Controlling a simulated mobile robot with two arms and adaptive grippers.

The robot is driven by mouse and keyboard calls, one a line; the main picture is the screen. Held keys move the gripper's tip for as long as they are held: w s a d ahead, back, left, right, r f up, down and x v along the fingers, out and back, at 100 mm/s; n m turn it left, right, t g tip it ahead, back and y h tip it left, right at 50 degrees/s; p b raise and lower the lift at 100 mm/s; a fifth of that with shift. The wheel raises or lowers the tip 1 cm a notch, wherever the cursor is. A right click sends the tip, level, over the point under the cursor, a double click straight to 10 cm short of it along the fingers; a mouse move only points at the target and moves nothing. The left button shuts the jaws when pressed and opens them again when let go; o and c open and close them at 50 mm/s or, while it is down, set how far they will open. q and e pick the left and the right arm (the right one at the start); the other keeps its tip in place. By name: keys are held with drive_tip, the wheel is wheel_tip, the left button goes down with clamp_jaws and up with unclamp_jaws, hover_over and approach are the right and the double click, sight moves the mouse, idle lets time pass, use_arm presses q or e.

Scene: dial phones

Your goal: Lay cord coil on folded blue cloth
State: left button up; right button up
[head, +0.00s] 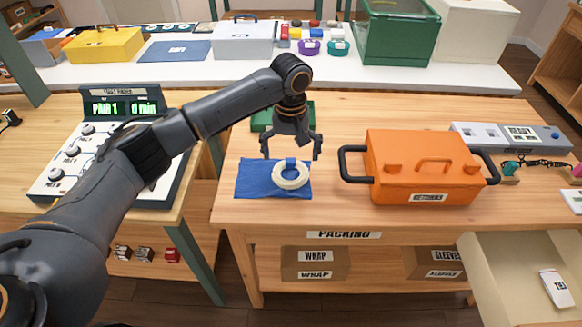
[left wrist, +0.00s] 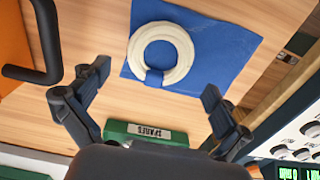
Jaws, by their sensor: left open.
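The cord coil (head: 291,182) is a cream ring with a blue band. It lies on the folded blue cloth (head: 252,180) near the front edge of the packing table. The coil (left wrist: 184,62) and the cloth (left wrist: 226,40) also show in the left wrist view, with the coil wholly over the cloth. My left gripper (head: 291,157) is open and empty, just above and behind the coil. Its spread fingers (left wrist: 150,98) are apart from the coil in the left wrist view. My right gripper is not in view.
An orange case (head: 420,165) with black side handles stands right of the cloth. A green box labelled SPARES (left wrist: 146,133) is behind the cloth. A control panel (head: 108,150) with dials is on the left table. An open drawer (head: 500,255) juts out at lower right.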

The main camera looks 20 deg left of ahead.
use_arm(q)
wheel_tip(320, 180, up, 8)
